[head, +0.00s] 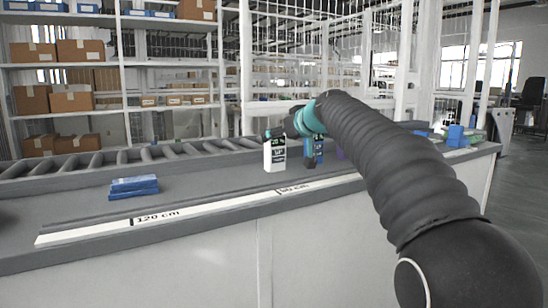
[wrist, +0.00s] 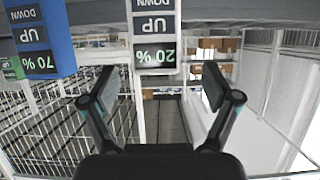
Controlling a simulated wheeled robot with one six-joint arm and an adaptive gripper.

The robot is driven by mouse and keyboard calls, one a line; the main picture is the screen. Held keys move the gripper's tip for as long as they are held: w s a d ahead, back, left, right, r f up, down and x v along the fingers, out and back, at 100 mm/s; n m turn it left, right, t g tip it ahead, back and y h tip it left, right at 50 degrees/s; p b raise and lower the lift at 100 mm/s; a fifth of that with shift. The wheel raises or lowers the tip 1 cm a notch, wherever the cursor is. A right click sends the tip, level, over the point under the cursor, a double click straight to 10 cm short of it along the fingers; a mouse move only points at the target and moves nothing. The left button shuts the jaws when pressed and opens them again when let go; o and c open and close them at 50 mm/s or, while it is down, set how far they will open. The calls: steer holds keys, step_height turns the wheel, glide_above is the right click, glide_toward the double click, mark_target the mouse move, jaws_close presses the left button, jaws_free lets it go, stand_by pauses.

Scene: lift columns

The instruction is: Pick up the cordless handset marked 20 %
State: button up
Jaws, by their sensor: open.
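The handset marked 20 % (wrist: 155,30) is white with dark label panels; it hangs into the top middle of the upside-down wrist view. In the head view the white handset (head: 275,155) stands upright on the grey counter. My gripper (wrist: 158,80) is open, its two fingers apart to either side of the handset's marked end, with nothing visible between the pads. In the head view my gripper (head: 287,128) is just above and behind the white handset, partly hidden by my arm. Whether the fingers overlap the handset in depth I cannot tell.
A blue handset marked 70 % (wrist: 40,35) stands close beside it, also in the head view (head: 314,152). A green one (wrist: 10,68) shows at the wrist view's left edge. Blue boxes (head: 134,187) lie on the counter (head: 215,180). A roller conveyor (head: 100,162) runs behind.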

steer(key=x, duration=0.2)
steer(key=p+x, duration=0.1)
steer(key=shift+w+r, duration=0.15)
steer(key=shift+w, duration=0.25)
steer(key=shift+w+a+f, duration=0.25)
steer(key=shift+w+a, duration=0.1)
steer(key=shift+w, duration=0.1)
steer(key=shift+c, duration=0.2)
jaws_close()
